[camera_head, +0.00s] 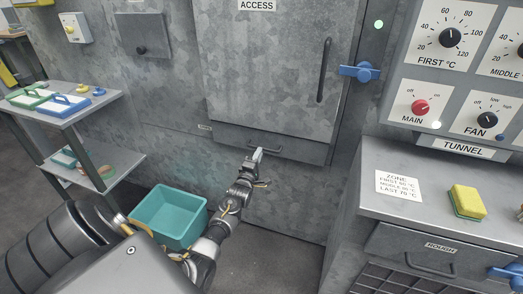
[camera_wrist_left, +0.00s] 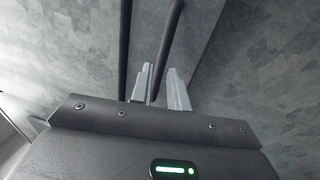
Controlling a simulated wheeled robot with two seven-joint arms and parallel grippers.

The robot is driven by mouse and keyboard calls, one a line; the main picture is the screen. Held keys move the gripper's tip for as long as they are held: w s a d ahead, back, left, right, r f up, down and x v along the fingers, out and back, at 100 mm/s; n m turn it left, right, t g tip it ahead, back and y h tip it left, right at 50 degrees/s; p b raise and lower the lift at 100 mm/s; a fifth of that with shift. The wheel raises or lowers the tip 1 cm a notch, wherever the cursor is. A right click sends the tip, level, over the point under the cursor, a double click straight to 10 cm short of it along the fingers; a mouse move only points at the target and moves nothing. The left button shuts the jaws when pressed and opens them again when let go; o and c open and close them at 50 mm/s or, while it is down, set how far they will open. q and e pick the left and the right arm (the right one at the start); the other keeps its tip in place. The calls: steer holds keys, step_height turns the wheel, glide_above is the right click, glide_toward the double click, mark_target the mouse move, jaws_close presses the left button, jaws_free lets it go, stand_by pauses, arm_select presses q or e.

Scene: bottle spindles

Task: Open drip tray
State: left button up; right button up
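The drip tray front (camera_head: 275,148) is a grey, flat panel low on the metal cabinet, below the ACCESS door, and it looks closed. Its dark bar handle (camera_head: 264,149) is partly hidden by my left gripper (camera_head: 257,156), which is right at the handle's left part. In the left wrist view my two fingers (camera_wrist_left: 161,85) stand apart, with a dark bar (camera_wrist_left: 170,40) running between them in the picture. A small gap shows beside the bar; I cannot tell whether a finger touches it. My right gripper is not in view.
A teal bin (camera_head: 170,216) stands on the floor left of my left forearm. A shelf unit (camera_head: 62,115) is at the left. A counter (camera_head: 430,200) with a yellow sponge (camera_head: 467,201) juts out at the right. The ACCESS door (camera_head: 265,75) has a blue latch (camera_head: 361,72).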

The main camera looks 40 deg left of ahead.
arm_select(q)
steer(key=shift+x, duration=2.05)
steer(key=shift+c, duration=0.3)
jaws_close()
